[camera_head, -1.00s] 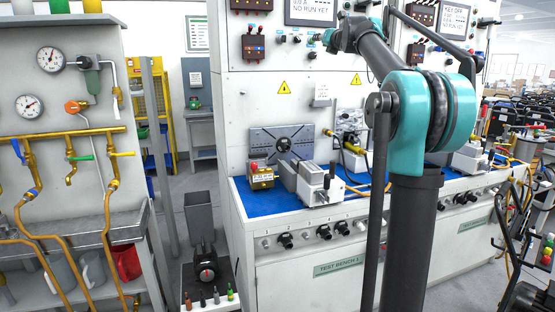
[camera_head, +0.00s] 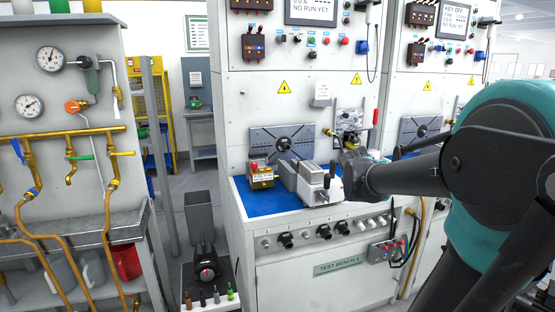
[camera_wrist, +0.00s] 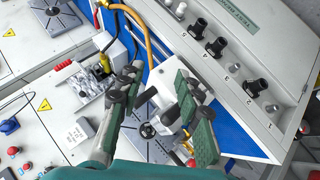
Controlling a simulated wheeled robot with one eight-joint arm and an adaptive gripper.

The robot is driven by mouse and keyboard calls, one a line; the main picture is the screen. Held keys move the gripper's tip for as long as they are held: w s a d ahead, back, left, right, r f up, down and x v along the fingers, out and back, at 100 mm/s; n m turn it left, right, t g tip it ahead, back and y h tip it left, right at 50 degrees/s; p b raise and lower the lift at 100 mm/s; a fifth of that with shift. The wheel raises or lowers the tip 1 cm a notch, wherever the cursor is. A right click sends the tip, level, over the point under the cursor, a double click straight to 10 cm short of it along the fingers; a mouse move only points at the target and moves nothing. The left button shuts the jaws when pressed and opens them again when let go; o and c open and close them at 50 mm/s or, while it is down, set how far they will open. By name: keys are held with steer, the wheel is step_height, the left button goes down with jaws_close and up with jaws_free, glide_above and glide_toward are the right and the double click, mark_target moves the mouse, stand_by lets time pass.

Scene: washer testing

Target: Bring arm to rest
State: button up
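My arm reaches in from the right in the head view, with its teal and black joint close to the camera. My gripper (camera_head: 355,170) is at the arm's end, in front of Test Bench 1 (camera_head: 345,268) and just right of the white clamp device (camera_head: 318,184); its fingers are hard to make out there. In the wrist view, my gripper (camera_wrist: 163,82) has its two dark green-padded fingers spread apart, with nothing held between them. The white device (camera_wrist: 168,104) shows behind the gap.
A row of knobs (camera_head: 324,231) and a small control box (camera_head: 388,250) line the front. A gauge and pipe stand (camera_head: 75,95) is at left.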

steer(key=s+a+f+m+g+y, duration=0.2)
steer(key=s+a+f+m, duration=0.1)
steer(key=s+f, duration=0.7)
steer(key=s+a+f+m+g+y, duration=0.1)
steer(key=s+a+f+m+g, duration=0.2)
steer(key=s+f, duration=0.8)
steer(key=s+a, duration=0.2)
steer(key=s, duration=0.2)
steer(key=shift+s+f+m+y, duration=0.25)
steer(key=shift+s+m+y, duration=0.05)
steer(key=shift+m+y, duration=0.1)
